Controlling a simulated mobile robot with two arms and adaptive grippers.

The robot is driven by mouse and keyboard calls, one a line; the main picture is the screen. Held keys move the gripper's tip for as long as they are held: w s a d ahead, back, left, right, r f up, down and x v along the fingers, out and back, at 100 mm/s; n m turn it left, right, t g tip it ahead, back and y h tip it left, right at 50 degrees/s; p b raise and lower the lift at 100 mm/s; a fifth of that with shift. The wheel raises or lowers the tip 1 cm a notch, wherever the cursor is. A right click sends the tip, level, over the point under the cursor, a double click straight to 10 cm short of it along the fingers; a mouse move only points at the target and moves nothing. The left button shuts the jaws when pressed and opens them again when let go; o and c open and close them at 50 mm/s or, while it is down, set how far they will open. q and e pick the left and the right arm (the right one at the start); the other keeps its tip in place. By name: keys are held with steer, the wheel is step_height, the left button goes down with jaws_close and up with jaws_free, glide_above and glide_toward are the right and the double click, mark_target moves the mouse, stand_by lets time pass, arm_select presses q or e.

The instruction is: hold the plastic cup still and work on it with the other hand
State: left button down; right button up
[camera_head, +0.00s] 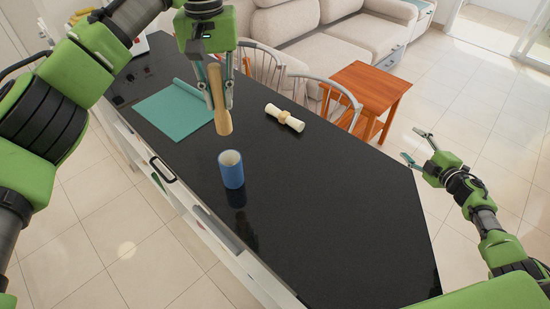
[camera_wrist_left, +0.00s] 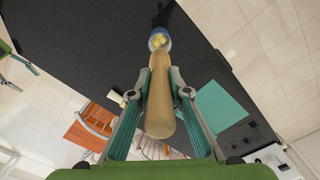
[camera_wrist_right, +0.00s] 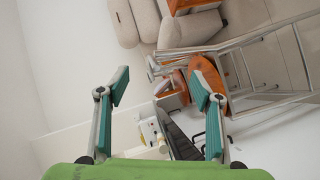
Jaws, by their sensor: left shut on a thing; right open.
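The blue plastic cup (camera_head: 232,170) stands upright on the black counter, with a pale inside. In the left wrist view the cup (camera_wrist_left: 152,41) holds several yellowish pieces. My left gripper (camera_head: 220,103) is shut on a wooden pestle-like stick (camera_head: 217,105), which hangs down above and behind the cup, apart from it. The stick also shows between the fingers in the left wrist view (camera_wrist_left: 160,95). My right gripper (camera_head: 414,148) is open and empty, out past the right side of the counter. Its spread fingers also show in the right wrist view (camera_wrist_right: 160,85).
A teal mat (camera_head: 172,112) lies on the counter (camera_head: 330,210) at the back left. A cream roll with a tan band (camera_head: 285,118) lies right of the stick. Chairs (camera_head: 345,97) and an orange table (camera_head: 368,88) stand behind. The counter's right part is clear.

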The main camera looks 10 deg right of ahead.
steer(key=w+d+r+n+t+y, duration=0.1)
steer(key=w+r+n, duration=0.2)
steer(key=r, duration=0.7)
steer(key=w+r+n+t, duration=0.1)
steer(key=w+r+n, duration=0.2)
steer(key=r, duration=0.7)
steer(key=w+a+r+n+y, duration=0.2)
steer(key=a+r+n+y, duration=0.1)
steer(key=a+r+n, duration=0.4)
steer(key=a+f+n+g+y, duration=0.2)
steer(key=a+n+y, duration=0.15)
steer(key=a, duration=0.55)
steer(key=n+g+y, duration=0.5)
steer(key=n+g, duration=0.6)
steer(key=n, duration=0.8)
glide_toward(233, 168)
step_height(233, 168, down, 2)
steer(key=w+d, duration=0.2)
steer(key=w, duration=0.1)
steer(key=x, duration=1.2)
steer(key=shift+s+a+f, duration=0.2)
steer(key=shift+s, duration=0.2)
